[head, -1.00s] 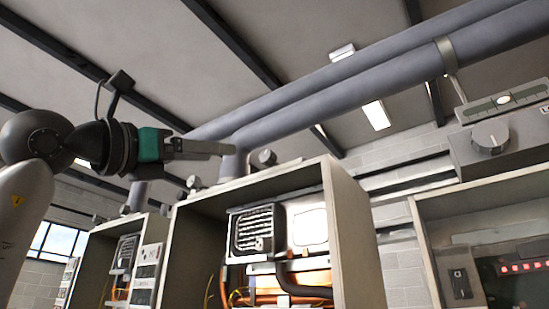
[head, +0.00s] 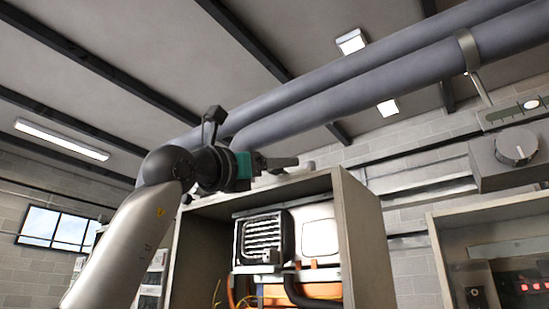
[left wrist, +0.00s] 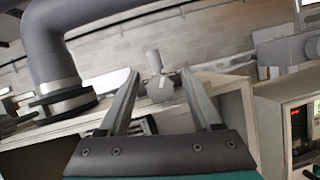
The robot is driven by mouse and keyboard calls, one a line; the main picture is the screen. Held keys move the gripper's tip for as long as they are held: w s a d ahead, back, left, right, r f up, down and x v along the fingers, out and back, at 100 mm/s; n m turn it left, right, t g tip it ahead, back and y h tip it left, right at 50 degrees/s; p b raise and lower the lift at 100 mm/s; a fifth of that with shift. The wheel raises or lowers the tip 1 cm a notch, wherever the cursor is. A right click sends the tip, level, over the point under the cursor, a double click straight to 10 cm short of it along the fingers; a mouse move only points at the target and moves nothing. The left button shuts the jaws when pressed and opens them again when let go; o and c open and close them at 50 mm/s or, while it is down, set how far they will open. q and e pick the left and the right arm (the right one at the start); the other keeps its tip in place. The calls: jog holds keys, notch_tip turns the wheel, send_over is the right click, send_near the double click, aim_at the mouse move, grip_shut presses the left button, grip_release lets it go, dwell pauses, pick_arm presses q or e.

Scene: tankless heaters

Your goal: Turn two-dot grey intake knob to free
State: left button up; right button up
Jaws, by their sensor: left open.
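My left gripper (head: 290,162) is above the top of the middle heater cabinet in the head view, pointing right. In the left wrist view my left gripper (left wrist: 160,76) has its two fingers spread wide. Between and beyond the fingertips is a small grey knob-like fitting (left wrist: 160,90) with a pale upright stub; no contact with the fingers is visible. I cannot make out any dots on it, so I cannot tell whether it is the two-dot knob. In the head view the gripper hides this spot. My right gripper is in neither view.
Two thick grey pipes (head: 360,95) run overhead. The open heater cabinet (head: 357,240) stands below the gripper. A grey box with a round dial (head: 516,147) is at the right. A vertical pipe with a flange (left wrist: 62,100) stands left of the fingers.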

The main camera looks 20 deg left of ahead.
pick_arm(q)
grip_shut()
dwell(0.6)
